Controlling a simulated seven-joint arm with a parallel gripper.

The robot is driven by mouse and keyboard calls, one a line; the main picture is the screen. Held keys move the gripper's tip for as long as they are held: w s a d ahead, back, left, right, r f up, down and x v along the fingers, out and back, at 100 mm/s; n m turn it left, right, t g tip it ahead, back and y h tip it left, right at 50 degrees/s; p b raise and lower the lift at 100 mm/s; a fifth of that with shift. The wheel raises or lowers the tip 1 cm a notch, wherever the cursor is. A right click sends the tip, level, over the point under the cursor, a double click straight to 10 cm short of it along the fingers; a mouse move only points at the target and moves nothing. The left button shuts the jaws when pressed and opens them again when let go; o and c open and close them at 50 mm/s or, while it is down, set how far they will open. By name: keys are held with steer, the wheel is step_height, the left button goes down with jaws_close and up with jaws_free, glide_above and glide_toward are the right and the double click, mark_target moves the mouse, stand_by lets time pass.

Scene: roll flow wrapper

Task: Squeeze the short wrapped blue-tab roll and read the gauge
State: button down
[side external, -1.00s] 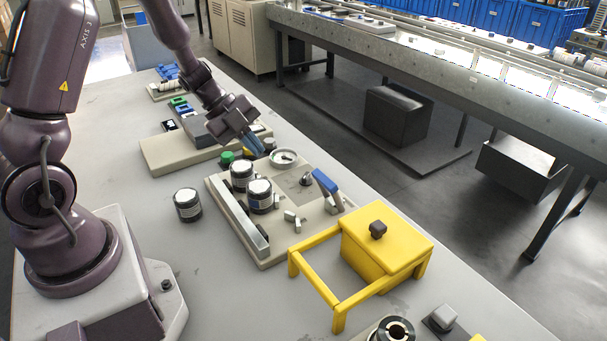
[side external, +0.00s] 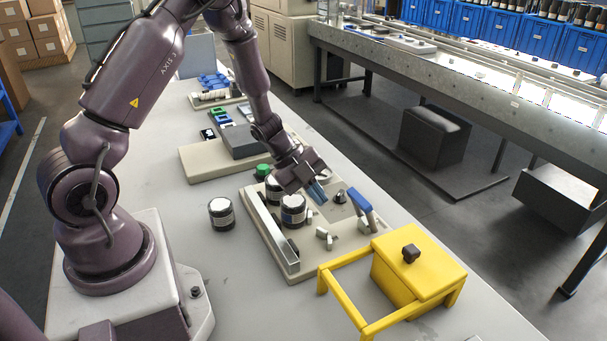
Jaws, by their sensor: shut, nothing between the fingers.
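My gripper (side external: 318,194) is shut and empty, its bluish fingers low over the beige fixture plate (side external: 300,264), right of the two dark rolls there. The nearer roll (side external: 293,211) has a pale top and a light band; the farther roll (side external: 273,190) is partly covered by it and my gripper. A third dark roll (side external: 222,215) stands upright on the table left of the plate. No blue tab is readable on any roll, so I cannot tell which is the short one. The round gauge is hidden behind my gripper.
A blue-handled lever (side external: 361,203) rises at the plate's right. A metal rail (side external: 271,232) runs along its left. A green knob (side external: 263,171) is at the far end. A yellow box with a frame (side external: 418,265) stands front right. The table is clear at the left front.

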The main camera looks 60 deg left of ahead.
steer(key=shift+w+d, duration=0.2)
steer(key=shift+w, duration=0.55)
steer(key=shift+w+d, duration=0.25)
steer(key=shift+w, duration=0.45)
steer(key=shift+w+d, duration=0.2)
steer(key=shift+w, duration=0.55)
